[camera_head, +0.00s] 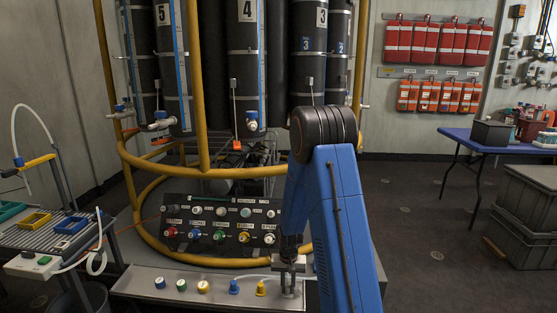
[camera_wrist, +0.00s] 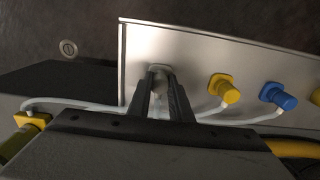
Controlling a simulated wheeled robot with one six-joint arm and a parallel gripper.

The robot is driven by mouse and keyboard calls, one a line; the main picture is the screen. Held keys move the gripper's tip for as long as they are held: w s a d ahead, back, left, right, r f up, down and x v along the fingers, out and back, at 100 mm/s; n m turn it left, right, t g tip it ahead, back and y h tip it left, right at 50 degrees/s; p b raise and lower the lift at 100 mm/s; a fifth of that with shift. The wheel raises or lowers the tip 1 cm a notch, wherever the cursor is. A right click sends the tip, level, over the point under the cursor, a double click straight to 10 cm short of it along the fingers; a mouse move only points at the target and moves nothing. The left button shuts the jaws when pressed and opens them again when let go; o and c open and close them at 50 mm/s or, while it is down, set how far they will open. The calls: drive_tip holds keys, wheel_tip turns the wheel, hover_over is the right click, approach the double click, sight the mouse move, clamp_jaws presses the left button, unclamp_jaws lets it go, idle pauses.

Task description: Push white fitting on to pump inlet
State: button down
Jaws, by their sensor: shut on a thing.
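My gripper (camera_head: 289,266) is low over the right part of the metal ledge in the head view. In the wrist view my gripper's two dark fingers (camera_wrist: 162,92) are close together on a small whitish piece (camera_wrist: 160,103), which looks like the white fitting and is mostly hidden by them. A grey stub (camera_wrist: 160,72) stands on the ledge just beyond the fingertips. I cannot tell whether the fitting touches it.
On the metal ledge (camera_head: 140,283), a yellow fitting (camera_head: 261,288) and a blue fitting (camera_head: 234,287) stand left of my gripper. A pale tube (camera_wrist: 90,106) runs left from the fingers. A control panel (camera_head: 220,225) and yellow rails (camera_head: 150,240) stand behind.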

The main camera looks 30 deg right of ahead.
sight(288, 286)
drive_tip(key=shift+r, duration=2.95)
drive_tip(key=w+d+r+n+h, duration=0.6)
drive_tip(key=d+r+n, duration=0.15)
drive_tip(key=n, duration=0.55)
drive_tip(key=w+a+r+n+t, duration=0.7)
drive_tip(key=w+r+n+t, duration=0.3)
drive_tip(key=w+n, duration=0.15)
drive_tip(key=shift+m, duration=0.25)
drive_tip(key=shift+x, duration=2.85)
